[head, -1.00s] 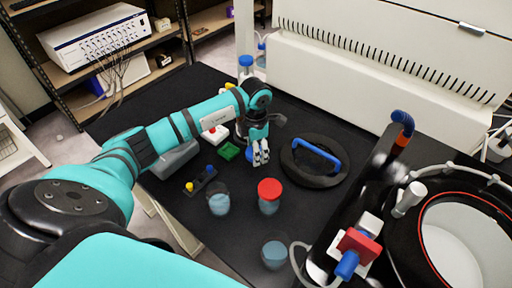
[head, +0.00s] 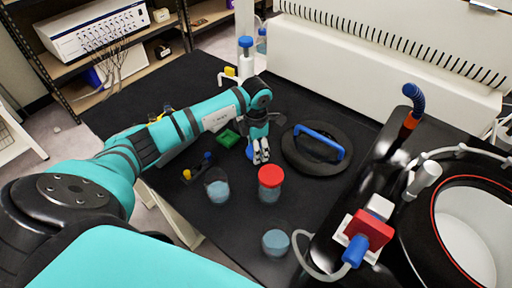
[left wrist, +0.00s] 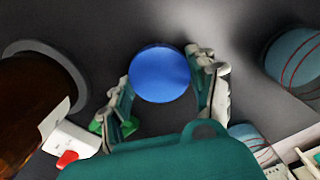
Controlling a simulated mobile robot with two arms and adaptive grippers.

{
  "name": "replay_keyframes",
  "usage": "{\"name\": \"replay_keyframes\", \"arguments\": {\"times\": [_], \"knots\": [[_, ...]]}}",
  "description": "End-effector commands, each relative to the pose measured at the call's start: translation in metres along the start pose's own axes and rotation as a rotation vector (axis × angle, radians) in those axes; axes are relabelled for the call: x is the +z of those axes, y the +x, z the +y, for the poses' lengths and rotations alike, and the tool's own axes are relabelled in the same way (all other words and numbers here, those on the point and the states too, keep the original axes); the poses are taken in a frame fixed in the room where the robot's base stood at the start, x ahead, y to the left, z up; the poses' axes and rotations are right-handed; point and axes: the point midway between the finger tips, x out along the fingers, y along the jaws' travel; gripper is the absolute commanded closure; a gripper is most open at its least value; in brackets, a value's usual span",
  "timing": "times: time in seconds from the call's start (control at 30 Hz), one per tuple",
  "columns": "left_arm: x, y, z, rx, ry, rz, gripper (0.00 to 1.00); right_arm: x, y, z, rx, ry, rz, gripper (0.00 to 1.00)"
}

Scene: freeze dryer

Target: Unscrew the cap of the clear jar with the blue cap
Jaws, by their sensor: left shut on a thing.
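The blue cap (left wrist: 160,73) is a round disc between the two fingers of my left gripper in the left wrist view. In the head view a bit of its blue (head: 250,154) shows beside and behind the fingertips. My left gripper (head: 261,157) points down over the bench and is shut on the blue cap. The clear jar's body is hidden under the cap and the fingers, so I cannot tell how far the cap sits on it. My right gripper is not in view.
A red-capped jar (head: 270,187), an open clear jar (head: 217,188) and another jar (head: 275,242) stand nearer. A black round lid with a blue handle (head: 319,140) lies close on the right. The dryer (head: 470,235) fills the right.

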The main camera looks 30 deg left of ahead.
Motion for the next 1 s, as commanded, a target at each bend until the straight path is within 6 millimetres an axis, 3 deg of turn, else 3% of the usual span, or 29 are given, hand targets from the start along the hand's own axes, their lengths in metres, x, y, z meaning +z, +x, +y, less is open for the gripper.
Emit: {"name": "replay_keyframes", "arguments": {"times": [0.77,0.8,1.0], "knots": [[-0.0001,0.0059,0.0001,0.0,0.0,0.0,0.8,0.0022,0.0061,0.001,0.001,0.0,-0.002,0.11],[-0.0001,0.0059,0.0001,0.0,0.0,0.0,0.4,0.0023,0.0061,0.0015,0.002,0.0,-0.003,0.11],[-0.0001,0.0059,0.0001,0.0,0.0,0.0,0.14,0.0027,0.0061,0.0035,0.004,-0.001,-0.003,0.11]]}}
